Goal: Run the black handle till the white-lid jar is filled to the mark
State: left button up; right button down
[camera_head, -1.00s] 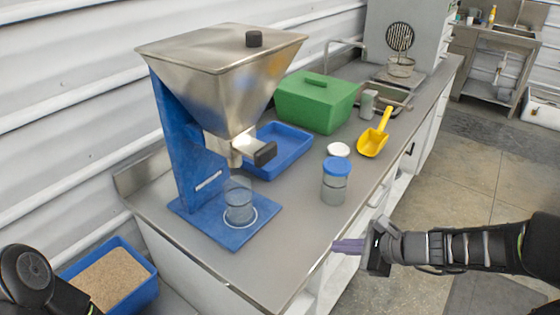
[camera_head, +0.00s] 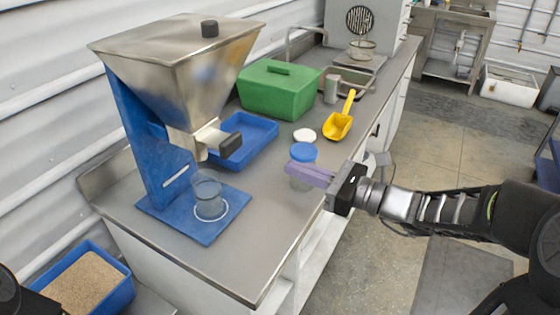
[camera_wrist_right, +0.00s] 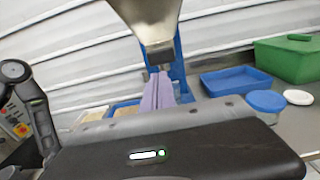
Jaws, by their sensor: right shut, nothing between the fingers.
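The steel hopper (camera_head: 180,70) stands on a blue frame at the back left of the counter. Its black handle (camera_head: 230,146) sticks out to the right of the spout. An open clear jar (camera_head: 208,200) stands upright below the spout within a white ring on the blue base. Its lower part looks grey; a fill mark cannot be made out. The white lid (camera_head: 305,134) lies on the counter. My right gripper (camera_head: 291,170) is shut and empty, its purple fingers pointing left, apart from the handle. They show in the wrist view (camera_wrist_right: 157,95). My left gripper is out of view.
A blue-lidded jar (camera_head: 303,153) stands partly behind my right fingers. A blue tray (camera_head: 262,138), green box (camera_head: 278,90) and yellow scoop (camera_head: 338,124) lie farther back. A blue bin of tan grain (camera_head: 123,292) is at lower left. The counter's front is clear.

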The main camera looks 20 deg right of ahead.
aim_at(233, 145)
jog(key=p+x, duration=0.2)
jog(key=x, duration=1.1)
jog(key=shift+p, duration=0.4)
jog(key=b+x, duration=0.1)
jog(key=x, duration=0.2)
jog(key=shift+w+a+f+b, duration=0.1)
jog(key=shift+w+a+b, duration=0.1)
jog(key=shift+w+b, duration=0.15)
jog(key=shift+s, duration=0.15)
jog(key=shift+a+r, duration=0.1)
jog(key=shift+r, duration=0.35)
dwell(2.2)
dwell(0.6)
